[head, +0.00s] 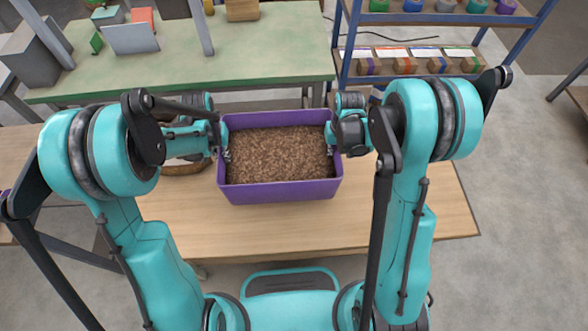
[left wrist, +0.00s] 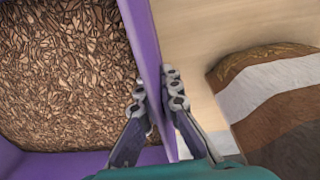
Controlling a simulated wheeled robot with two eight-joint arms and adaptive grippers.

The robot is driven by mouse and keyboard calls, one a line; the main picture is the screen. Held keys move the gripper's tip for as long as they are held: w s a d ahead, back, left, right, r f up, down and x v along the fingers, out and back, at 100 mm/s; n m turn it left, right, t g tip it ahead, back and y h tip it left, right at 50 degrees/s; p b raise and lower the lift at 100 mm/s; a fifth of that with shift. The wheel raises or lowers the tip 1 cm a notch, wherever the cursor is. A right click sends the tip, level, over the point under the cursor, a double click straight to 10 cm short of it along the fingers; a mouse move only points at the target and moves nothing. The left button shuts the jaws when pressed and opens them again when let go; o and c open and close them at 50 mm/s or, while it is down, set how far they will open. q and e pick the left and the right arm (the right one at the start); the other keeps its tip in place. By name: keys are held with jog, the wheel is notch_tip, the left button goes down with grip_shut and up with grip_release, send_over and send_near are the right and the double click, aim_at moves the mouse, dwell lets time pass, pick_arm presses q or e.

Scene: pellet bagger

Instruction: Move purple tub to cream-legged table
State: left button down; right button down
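The purple tub (head: 280,193), filled with brown pellets, is over the wooden table (head: 400,220) in front of me; I cannot tell whether it rests on the top. My left gripper (head: 222,148) is at the tub's left wall. In the left wrist view, its fingers (left wrist: 158,92) straddle the tub's purple wall (left wrist: 143,30) and are closed against it, one inside and one outside. My right gripper (head: 332,142) is at the right wall, with a finger inside the rim; its grip is mostly hidden. No cream legs are clearly visible.
A banded brown and white container (left wrist: 275,100) stands close outside the tub's left wall. A green-topped table (head: 270,60) with boxes is behind. A blue-framed shelf (head: 345,50) with small pots and boxes stands back right. Bare floor (head: 520,160) lies to the right.

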pick_arm(q)
jog(key=shift+w+a+f, duration=0.1)
jog(key=shift+w, duration=0.15)
pick_arm(e)
jog(key=shift+w+a+f, duration=0.1)
jog(key=shift+w, duration=0.25)
pick_arm(q)
jog(key=shift+s, duration=0.1)
pick_arm(e)
jog(key=shift+s, duration=0.1)
